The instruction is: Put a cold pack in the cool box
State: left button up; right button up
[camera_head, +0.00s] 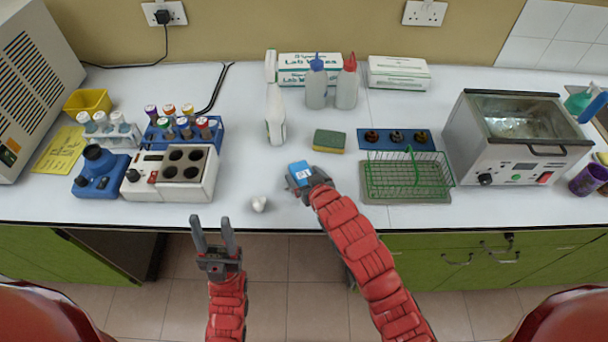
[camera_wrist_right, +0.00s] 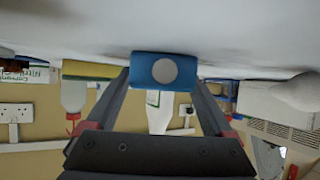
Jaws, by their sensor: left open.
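A small blue block with a white label, which looks like the cold pack (camera_head: 299,169), is at the front middle of the counter. My right gripper (camera_head: 304,181) has a finger on each side of it, and the fingers seem to touch its sides. In the right wrist view the cold pack (camera_wrist_right: 143,68) shows a pale round mark and sits between the fingertips, close to the white surface. My left gripper (camera_head: 214,231) is open and empty in front of the counter edge. I cannot make out a cool box in either view.
A white knob-like item (camera_head: 259,204) lies left of the cold pack. A green wire basket (camera_head: 410,172) and a water bath (camera_head: 515,140) stand to the right. A sponge (camera_head: 329,141) and bottles (camera_head: 346,88) are behind. A tube rack (camera_head: 183,140) and instruments are at left.

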aim_at(305, 176)
jog(key=shift+o, duration=0.4)
jog(key=shift+r, duration=0.2)
jog(key=shift+s+d, duration=0.2)
jog(key=shift+s, duration=0.15)
jog(key=b+v, duration=0.1)
jog(key=v, duration=0.4)
jog(key=shift+s+d+r, duration=0.1)
jog(key=shift+s+r, duration=0.05)
jog(key=p+v, duration=0.4)
jog(key=shift+s+r+p, duration=0.2)
jog(key=shift+r+p, duration=0.15)
jog(key=shift+r, duration=0.15)
jog(key=shift+s+d+r+p, duration=0.1)
jog(key=shift+s+d+p, duration=0.1)
jog(key=shift+s+p, duration=0.35)
jog(key=shift+w+d, duration=0.1)
